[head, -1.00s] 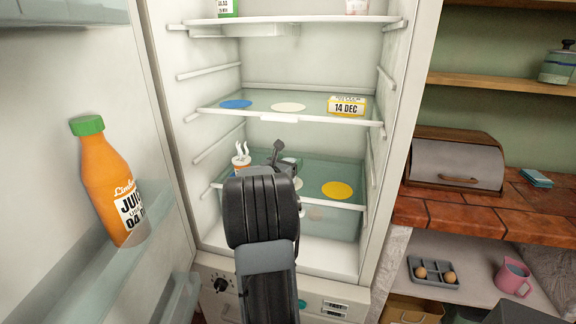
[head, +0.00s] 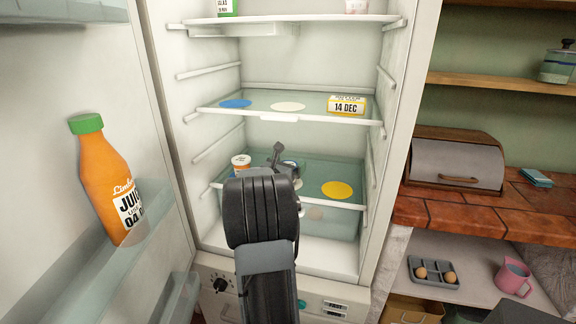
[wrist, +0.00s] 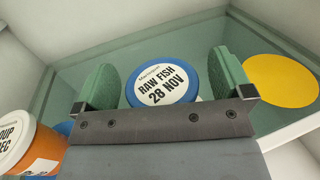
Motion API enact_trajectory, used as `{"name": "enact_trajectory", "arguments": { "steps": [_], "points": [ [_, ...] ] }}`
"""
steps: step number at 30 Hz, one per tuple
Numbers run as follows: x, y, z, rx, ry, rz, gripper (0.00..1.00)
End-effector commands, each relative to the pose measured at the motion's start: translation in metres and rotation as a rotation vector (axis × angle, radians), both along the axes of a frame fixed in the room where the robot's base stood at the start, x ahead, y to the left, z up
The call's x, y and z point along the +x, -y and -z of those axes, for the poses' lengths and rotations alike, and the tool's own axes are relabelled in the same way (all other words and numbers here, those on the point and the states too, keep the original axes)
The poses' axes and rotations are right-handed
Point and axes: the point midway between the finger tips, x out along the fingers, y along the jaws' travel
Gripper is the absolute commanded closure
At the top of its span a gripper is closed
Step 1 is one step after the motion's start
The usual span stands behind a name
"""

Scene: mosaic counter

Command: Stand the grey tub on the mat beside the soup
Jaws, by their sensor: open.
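A tub with a blue-rimmed lid marked RAW FISH 28 NOV (wrist: 162,84) stands on the lower glass shelf between the fingers of my gripper (wrist: 165,68). The gripper is open, with a gap on both sides. The tub's body is hidden, so I cannot tell if it is grey; its lid partly shows in the head view (head: 291,163). The orange soup tub (wrist: 44,150) with a white lid is at the left, also seen in the head view (head: 240,161). A blue mat (wrist: 65,127) shows beside the soup. A pale mat (head: 298,184) is partly hidden by my arm.
A yellow mat (head: 337,190) lies bare at the right of the lower shelf. The shelf above (head: 216,110) holds blue and cream mats and a yellow pack (head: 347,105). An orange juice bottle (head: 109,180) stands in the open door at left.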

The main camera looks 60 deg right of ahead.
Motion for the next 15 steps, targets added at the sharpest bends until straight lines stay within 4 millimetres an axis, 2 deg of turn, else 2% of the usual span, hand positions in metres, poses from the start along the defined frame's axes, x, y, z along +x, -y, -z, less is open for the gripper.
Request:
{"name": "enact_trajectory", "arguments": {
  "steps": [2, 5, 15],
  "points": [
    [0.0, 0.0, -0.005, 0.0, 0.0, 0.0, 0.02],
    [0.001, -0.012, -0.003, -0.001, 0.0, -0.002, 0.02],
    [-0.001, -0.078, -0.003, -0.001, 0.002, -0.003, 0.02]
  ]
}}
